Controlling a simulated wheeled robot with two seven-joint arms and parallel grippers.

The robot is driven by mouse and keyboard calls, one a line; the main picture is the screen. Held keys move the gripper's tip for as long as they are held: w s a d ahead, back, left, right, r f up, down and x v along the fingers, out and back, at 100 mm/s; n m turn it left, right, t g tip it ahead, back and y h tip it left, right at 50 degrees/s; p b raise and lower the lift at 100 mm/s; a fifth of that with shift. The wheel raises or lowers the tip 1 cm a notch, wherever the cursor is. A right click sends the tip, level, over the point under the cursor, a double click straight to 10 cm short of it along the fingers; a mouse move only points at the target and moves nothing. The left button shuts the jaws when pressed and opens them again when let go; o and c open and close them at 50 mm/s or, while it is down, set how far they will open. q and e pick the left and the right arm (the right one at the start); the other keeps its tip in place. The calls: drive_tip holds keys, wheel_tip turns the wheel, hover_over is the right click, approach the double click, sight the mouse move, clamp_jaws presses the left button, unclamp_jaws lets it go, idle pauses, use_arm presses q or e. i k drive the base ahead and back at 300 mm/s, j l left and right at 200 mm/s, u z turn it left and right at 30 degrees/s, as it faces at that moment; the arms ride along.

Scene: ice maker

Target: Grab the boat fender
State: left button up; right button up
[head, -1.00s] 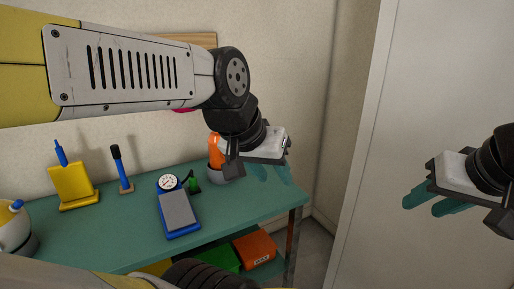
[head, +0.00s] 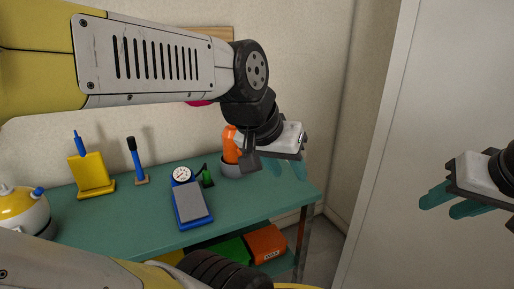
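No object is plainly a boat fender. An orange rounded item (head: 231,146) stands in a grey cup (head: 231,171) at the back right of the green table, partly hidden by my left gripper. A white and yellow round body with a blue top (head: 20,208) sits at the table's left end, cut by the picture edge. My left gripper (head: 284,166) is in front and to the right of the orange item, not visibly holding anything; its teal fingers look apart. My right gripper (head: 450,202) is at the far right, its teal fingers apart and empty.
The green table (head: 130,222) also bears a yellow stand (head: 91,173), a blue-handled brush (head: 137,160), a blue scale with a dial (head: 190,202) and a small green item (head: 206,177). A lower shelf holds an orange box (head: 265,243). A pale door panel (head: 440,110) stands right.

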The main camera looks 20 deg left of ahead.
sight(230, 155)
drive_tip(key=u, duration=0.9)
drive_tip(key=i+l+u, duration=0.15)
drive_tip(key=i+u, duration=0.25)
drive_tip(key=i+l+u, duration=0.15)
drive_tip(key=u, duration=0.2)
drive_tip(key=i+l+u, duration=0.25)
drive_tip(key=l+u, duration=0.15)
drive_tip(key=i+l, duration=0.1)
drive_tip(key=l, duration=0.15)
drive_tip(key=i+l, duration=0.1)
drive_tip(key=l, duration=0.1)
